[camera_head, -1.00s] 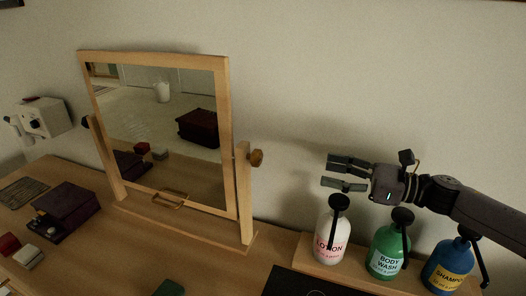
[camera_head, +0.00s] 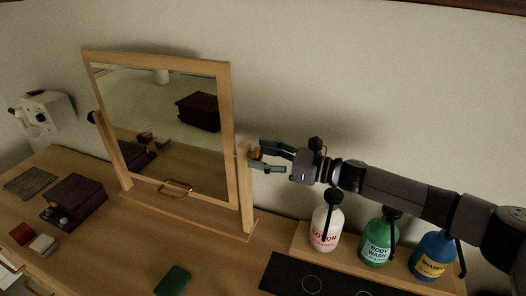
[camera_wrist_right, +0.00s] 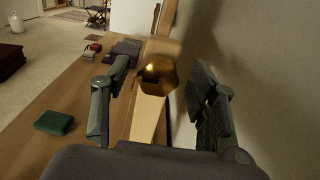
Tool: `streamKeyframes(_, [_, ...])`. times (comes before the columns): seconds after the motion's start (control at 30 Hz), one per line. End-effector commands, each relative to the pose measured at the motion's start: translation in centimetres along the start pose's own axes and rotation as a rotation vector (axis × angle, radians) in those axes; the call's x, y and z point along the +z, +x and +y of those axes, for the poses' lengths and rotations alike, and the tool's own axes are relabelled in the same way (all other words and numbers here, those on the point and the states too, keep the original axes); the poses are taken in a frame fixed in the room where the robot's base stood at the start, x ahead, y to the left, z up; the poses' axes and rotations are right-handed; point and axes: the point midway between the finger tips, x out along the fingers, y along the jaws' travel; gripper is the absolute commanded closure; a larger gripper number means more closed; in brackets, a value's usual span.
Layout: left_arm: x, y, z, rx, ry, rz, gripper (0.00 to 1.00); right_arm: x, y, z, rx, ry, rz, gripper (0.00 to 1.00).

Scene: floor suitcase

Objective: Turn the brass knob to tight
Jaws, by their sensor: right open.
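The brass knob (camera_head: 256,154) sits on the outer side of the right post of the wooden mirror stand (camera_head: 245,200). In the right wrist view the knob (camera_wrist_right: 157,76) is a faceted gold piece with a dark slot, in front of the post. My right gripper (camera_head: 262,156) is open at the knob, with its fingers pointing left. In the wrist view the fingers (camera_wrist_right: 158,95) stand on either side of the knob, with a visible gap on both sides. The mirror (camera_head: 160,130) is tilted in its frame. My left gripper is not in view.
Lotion (camera_head: 326,228), body wash (camera_head: 379,244) and shampoo (camera_head: 433,256) bottles stand on a wooden tray below my right arm. A green block (camera_head: 173,280) and a purple box (camera_head: 73,200) lie on the table. The wall is close behind the stand.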

Motion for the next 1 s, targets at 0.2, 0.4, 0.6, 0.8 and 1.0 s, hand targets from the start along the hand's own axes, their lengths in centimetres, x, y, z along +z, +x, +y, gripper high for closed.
streamKeyframes(0.2, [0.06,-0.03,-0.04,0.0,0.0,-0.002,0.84,-0.03,0.22,0.02,0.0,0.001,0.0,0.46])
streamKeyframes(0.4, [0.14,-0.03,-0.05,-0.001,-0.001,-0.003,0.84,-0.02,0.2,0.02,0.001,0.001,0.0,0.54])
streamKeyframes(0.6, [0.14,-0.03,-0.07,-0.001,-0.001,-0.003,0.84,-0.02,0.18,0.02,0.001,0.001,0.0,0.68])
streamKeyframes(0.8, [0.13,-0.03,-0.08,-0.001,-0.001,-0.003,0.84,-0.01,0.17,0.0,0.0,0.001,0.0,0.81])
streamKeyframes(1.0, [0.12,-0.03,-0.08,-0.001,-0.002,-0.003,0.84,0.0,0.16,-0.02,0.0,0.001,0.0,0.93])
